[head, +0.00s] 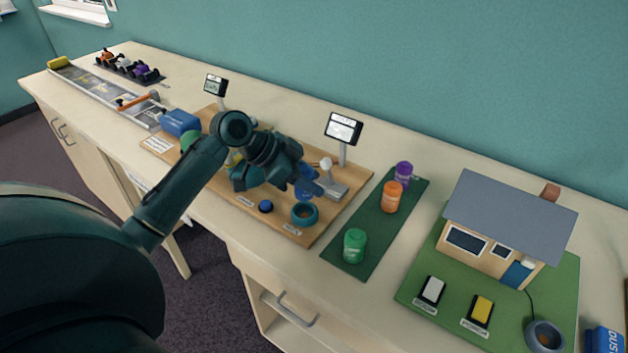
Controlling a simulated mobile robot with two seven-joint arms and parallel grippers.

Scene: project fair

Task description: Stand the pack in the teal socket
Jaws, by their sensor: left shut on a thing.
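My left gripper (309,181) reaches in from the left over the wooden board and is shut on a blue pack (305,190), which is partly hidden by the fingers. The teal socket (304,214) is a round open ring near the board's front right corner. The pack appears just above and behind the socket in the picture; I cannot tell its exact height or whether they touch. My right gripper is out of view.
The wooden board (325,225) holds a blue button (266,206) and a display on a post (343,129). A green mat (375,225) bears green (355,246), orange (392,197) and purple (403,174) cans. A model house (507,225) stands at the right.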

